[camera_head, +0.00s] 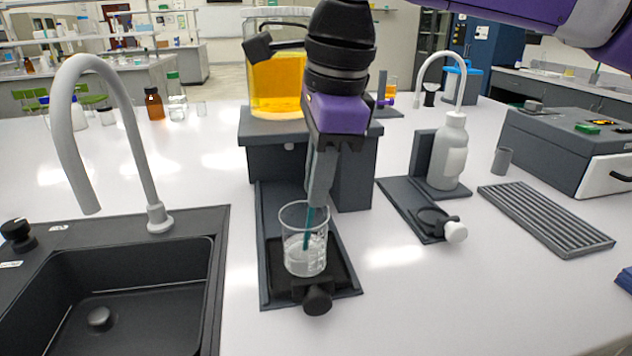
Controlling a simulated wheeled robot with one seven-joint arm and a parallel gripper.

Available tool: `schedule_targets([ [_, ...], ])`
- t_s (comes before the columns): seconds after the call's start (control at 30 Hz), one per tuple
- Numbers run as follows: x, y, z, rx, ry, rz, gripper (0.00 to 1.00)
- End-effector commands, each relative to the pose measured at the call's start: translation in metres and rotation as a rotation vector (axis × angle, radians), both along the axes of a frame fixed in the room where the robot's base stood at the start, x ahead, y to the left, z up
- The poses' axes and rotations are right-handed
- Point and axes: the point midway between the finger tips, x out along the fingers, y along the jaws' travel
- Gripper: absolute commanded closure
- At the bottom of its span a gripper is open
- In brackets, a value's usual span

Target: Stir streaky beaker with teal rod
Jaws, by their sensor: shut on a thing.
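My gripper (322,178) points down above the beaker and is shut on the teal rod (308,228). The rod's lower part is inside the clear glass beaker (290,255), slightly tilted. The beaker stands upright on the dark stand base (272,290) and holds a pale, whitish liquid in its lower part. The upper part of the rod is hidden by my gripper fingers.
Behind the beaker, a tank of orange liquid (278,85) stands on a dark block (265,160). A sink (140,285) with a grey tap (140,150) is at left. A white wash bottle (447,160), a ribbed rack (545,220) and a grey machine (560,150) are at right.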

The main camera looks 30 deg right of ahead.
Motion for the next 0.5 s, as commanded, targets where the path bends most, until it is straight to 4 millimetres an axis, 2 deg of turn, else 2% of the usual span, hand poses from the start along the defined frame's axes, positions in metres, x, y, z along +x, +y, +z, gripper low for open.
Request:
schedule_targets([
  [0.5, -0.007, -0.002, 0.04, -0.001, 0.0, 0.0, 1.0],
])
